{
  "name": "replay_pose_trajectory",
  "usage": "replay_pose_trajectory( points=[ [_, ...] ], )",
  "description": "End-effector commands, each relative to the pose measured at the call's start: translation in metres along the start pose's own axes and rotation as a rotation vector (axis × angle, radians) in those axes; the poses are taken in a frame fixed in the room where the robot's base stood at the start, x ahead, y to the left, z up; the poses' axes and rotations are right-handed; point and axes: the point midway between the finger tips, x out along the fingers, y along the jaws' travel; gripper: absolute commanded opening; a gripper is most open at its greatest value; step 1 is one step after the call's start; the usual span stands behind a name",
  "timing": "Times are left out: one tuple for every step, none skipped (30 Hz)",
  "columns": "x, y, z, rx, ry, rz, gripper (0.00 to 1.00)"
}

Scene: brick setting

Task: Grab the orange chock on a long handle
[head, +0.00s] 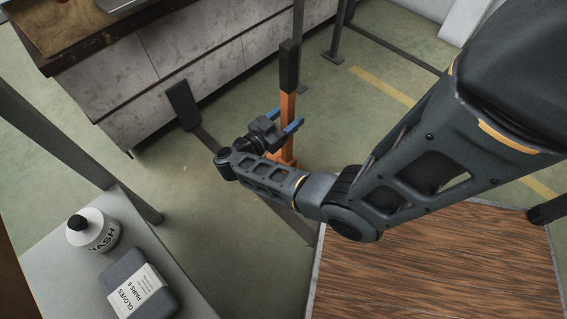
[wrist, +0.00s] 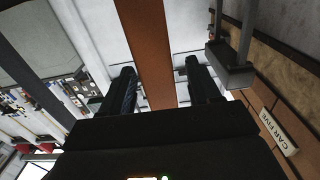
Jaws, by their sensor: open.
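The orange chock on a long handle (head: 287,105) stands upright on the floor, with a black grip (head: 289,65) at its top. Its orange foot (head: 285,158) is partly hidden behind my gripper and wrist. My gripper (head: 287,118) is open, its blue-edged fingers on either side of the orange shaft. In the wrist view, the orange shaft (wrist: 146,45) runs between the two dark fingers of my gripper (wrist: 161,75). Gaps show on both sides of the shaft, and neither finger visibly touches it.
A grey cabinet (head: 175,75) stands behind, left of the handle. A pale table (head: 130,225) at lower left holds a white bottle (head: 92,232) and a gloves box (head: 138,285). A wooden-topped surface (head: 440,265) lies at lower right. Dark metal posts (head: 337,35) stand behind.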

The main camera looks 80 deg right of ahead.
Motion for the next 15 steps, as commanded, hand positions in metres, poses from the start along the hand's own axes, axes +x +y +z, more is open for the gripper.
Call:
replay_pose_trajectory(
  points=[
    [0.007, 0.001, 0.002, 0.001, 0.0, 0.003, 0.62],
    [0.01, 0.001, 0.002, 0.0, 0.0, 0.002, 0.62],
    [0.014, 0.001, 0.002, 0.0, 0.0, 0.001, 0.62],
    [0.016, 0.001, 0.002, 0.0, 0.0, 0.001, 0.62],
    [0.018, 0.001, 0.001, 0.001, 0.0, 0.001, 0.62],
    [0.019, 0.001, 0.001, 0.001, 0.0, 0.0, 0.62],
    [0.02, 0.0, 0.0, 0.001, 0.0, 0.0, 0.62],
    [0.02, 0.0, 0.0, 0.001, 0.0, -0.001, 0.62],
    [0.02, 0.0, 0.0, 0.001, 0.0, -0.001, 0.62],
    [0.02, 0.0, 0.0, 0.001, 0.0, -0.002, 0.62],
    [0.02, 0.0, 0.0, 0.001, 0.0, -0.002, 0.62],
    [0.02, 0.0, 0.0, 0.0, 0.0, -0.002, 0.62],
    [0.02, 0.0, 0.0, 0.0, 0.0, -0.002, 0.61],
    [0.019, 0.0, 0.0, 0.0, 0.0, -0.002, 0.58],
    [0.019, 0.0, 0.0, 0.0, 0.0, -0.002, 0.54]
  ],
)
